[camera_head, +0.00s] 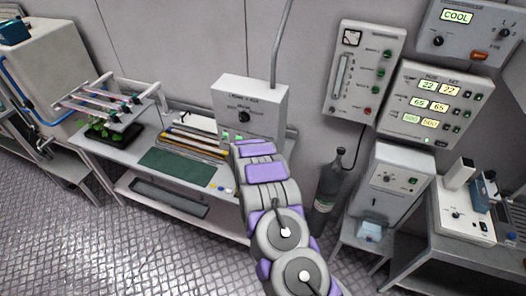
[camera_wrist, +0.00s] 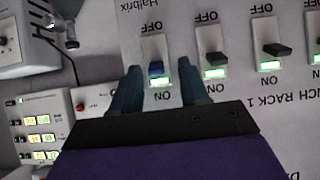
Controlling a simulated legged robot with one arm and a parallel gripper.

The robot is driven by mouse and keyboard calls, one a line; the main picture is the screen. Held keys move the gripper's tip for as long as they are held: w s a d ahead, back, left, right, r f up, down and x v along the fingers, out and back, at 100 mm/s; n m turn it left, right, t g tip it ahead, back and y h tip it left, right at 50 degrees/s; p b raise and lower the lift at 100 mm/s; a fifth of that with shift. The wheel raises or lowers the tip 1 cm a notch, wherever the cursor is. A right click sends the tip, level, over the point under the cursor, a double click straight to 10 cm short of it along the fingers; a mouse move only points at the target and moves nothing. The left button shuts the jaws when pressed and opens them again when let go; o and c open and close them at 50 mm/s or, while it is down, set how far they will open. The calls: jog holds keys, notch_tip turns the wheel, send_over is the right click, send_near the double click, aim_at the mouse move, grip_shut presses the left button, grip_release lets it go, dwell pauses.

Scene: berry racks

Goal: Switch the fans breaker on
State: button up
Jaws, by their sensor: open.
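The breaker panel (camera_wrist: 235,25) fills the upper right of the wrist view, upside down, with OFF above and ON below. A breaker with a blue lever (camera_wrist: 156,69) stands between the fingertips of my gripper (camera_wrist: 159,80), its green light lit on the ON side. My gripper is open, a finger at each side of that lever; contact cannot be told. Dark levers (camera_wrist: 216,58) (camera_wrist: 277,50) stand to the right, also with green lights lit. No fans label is readable.
A bench (camera_head: 125,157) with a plant tray (camera_head: 112,133) and a green mat (camera_head: 177,168) extends left of the box. A readout panel (camera_head: 436,104), a gauge box (camera_head: 363,73) and a dark gas bottle (camera_head: 328,187) are at the right. Bare floor lies at the front left.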

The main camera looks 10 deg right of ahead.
jog(key=shift+s, duration=0.15)
jog(key=b+v, duration=0.2)
jog(key=v, duration=1.5)
jog(key=shift+a, duration=0.15)
jog(key=s+a+r+n+y+b, duration=0.2)
jog(key=a+r+n+y+b, duration=0.15)
jog(key=a+y+b, duration=0.3)
jog(key=s+a+r+n+g+y+b, duration=0.25)
jog(key=s+y+b, duration=0.2)
jog(key=s, duration=0.75)
jog(key=s+d+f+g+h+b, duration=0.1)
jog(key=s+d+f+g+b, duration=0.2)
jog(key=s, duration=0.9)
jog(key=s+d+f+g+h+b, duration=0.2)
jog(key=s+d, duration=0.6)
jog(key=s, duration=0.4)
jog(key=s+d+f+g+h+b, duration=0.2)
jog(key=s+d+f+g+b, duration=0.2)
jog(key=s, duration=0.8)
jog(key=shift+d+f+b, duration=0.15)
jog(key=shift+d+b, duration=0.75)
jog(key=shift+d, duration=0.3)
